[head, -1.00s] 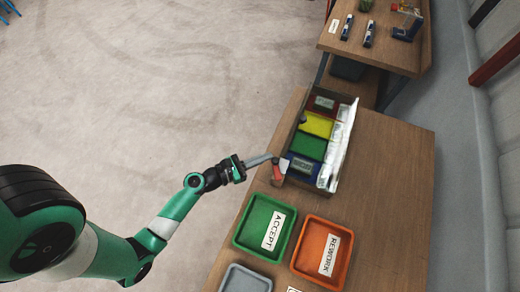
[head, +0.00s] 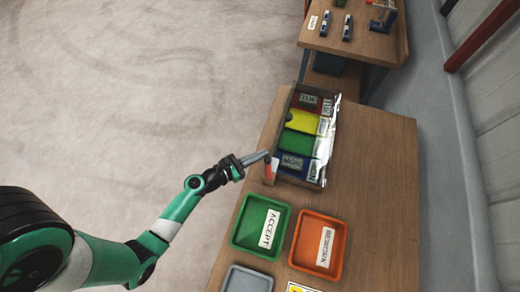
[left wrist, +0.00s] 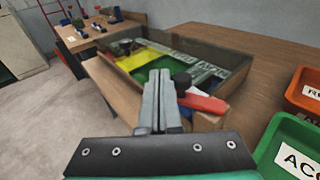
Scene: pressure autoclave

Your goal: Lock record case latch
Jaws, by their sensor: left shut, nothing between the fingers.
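The record case (head: 283,175) lies on the wooden table, with red, yellow, green and blue sections showing through a clear cover. In the left wrist view the case (left wrist: 240,85) is ahead of the fingers, and the cover looks lowered over it. A red latch lever (head: 269,172) is at the case's near-left corner; it also shows in the left wrist view (left wrist: 205,102), beside a black knob (left wrist: 182,80). My left gripper (head: 267,156) is shut and empty, its tips right by the latch; contact cannot be told. In the left wrist view the closed fingertips (left wrist: 160,75) are left of the knob.
A green ACCEPT tray (head: 240,232) and an orange tray (head: 300,262) sit in front of the case, with a grey tray (head: 247,280) nearer. Another table (head: 375,42) with small devices stands beyond. The right side of the work table (head: 375,190) is clear.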

